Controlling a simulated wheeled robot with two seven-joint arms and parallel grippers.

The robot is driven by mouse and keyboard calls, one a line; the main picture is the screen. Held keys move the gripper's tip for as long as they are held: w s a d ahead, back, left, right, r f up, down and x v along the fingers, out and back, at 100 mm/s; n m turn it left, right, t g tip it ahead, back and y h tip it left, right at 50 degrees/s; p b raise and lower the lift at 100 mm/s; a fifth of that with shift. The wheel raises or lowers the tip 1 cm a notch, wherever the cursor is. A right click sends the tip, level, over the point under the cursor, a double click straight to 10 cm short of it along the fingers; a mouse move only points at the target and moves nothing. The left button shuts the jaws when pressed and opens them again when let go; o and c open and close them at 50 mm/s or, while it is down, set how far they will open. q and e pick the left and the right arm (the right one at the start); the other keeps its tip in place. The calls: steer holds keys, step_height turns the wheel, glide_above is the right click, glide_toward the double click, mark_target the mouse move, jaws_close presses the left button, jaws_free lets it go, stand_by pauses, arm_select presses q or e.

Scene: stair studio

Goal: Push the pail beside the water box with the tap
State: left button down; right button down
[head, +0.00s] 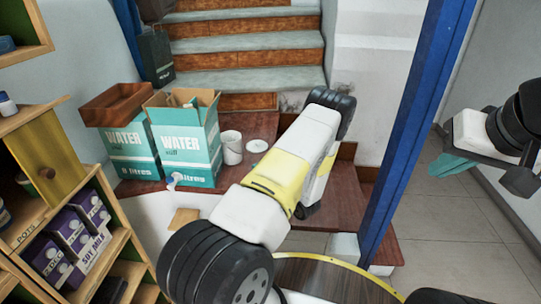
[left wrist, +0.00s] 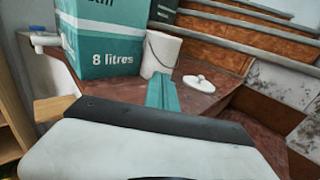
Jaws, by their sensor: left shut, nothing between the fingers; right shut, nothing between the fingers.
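The white pail (head: 232,147) stands upright on the reddish-brown landing, just right of the teal and white water box with the tap (head: 188,150). It also shows in the left wrist view (left wrist: 161,50), close by the box (left wrist: 104,35); I cannot tell whether they touch. The white tap (left wrist: 40,40) sticks out low on the box's left side. My right gripper (head: 455,166) is shut and empty at the far right, away from the pail.
A white lid (head: 257,146) lies right of the pail. A second water box (head: 130,150) with a brown tray (head: 118,103) on it stands to the left. Stairs (head: 245,55) rise behind. A blue post (head: 410,130) stands between my arms. A wooden shelf (head: 110,215) is at left.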

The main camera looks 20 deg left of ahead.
mark_target(237, 152)
arm_select(q)
steer(key=x, duration=1.1)
steer(key=shift+w+a+r, duration=0.1)
steer(key=shift+a, duration=0.25)
steer(key=x, duration=0.7)
steer(key=shift+w+a, duration=0.2)
steer(key=shift+a, duration=0.15)
